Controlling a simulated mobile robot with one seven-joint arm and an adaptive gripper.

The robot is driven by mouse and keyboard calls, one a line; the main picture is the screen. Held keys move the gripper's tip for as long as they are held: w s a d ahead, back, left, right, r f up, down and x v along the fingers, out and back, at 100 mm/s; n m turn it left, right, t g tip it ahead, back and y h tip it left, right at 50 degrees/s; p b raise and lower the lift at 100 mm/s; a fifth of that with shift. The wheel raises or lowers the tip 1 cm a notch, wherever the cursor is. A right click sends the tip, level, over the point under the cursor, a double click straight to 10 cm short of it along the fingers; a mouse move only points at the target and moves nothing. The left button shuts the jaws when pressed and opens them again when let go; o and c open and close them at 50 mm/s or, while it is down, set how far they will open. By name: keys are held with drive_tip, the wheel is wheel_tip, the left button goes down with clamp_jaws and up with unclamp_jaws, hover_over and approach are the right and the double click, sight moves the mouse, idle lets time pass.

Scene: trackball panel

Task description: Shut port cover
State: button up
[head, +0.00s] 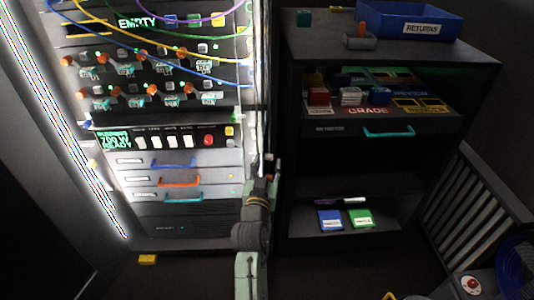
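I cannot make out a port cover for certain in the head view. The lit equipment rack (190,218) stands at left, with rows of orange-tipped knobs or plugs, a button panel (165,138) and drawers with blue, orange and teal handles. My arm rises from the bottom centre in front of the rack's right edge. My gripper (269,163) is at the arm's upper end, small and seen from behind, beside the gap between rack and shelf unit. Its fingers are too small to tell whether they are open, or whether they touch anything.
A dark shelf unit (310,127) stands right of my arm, with a blue returns bin (450,32) on top and a teal drawer handle (388,132). A slatted grey frame (465,205) is at far right. A yellow block (148,259) lies on the floor.

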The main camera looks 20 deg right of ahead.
sight(269, 158)
drive_tip(key=shift+p+x, duration=0.3)
drive_tip(key=shift+x, duration=2)
drive_tip(key=shift+a, duration=0.1)
clamp_jaws()
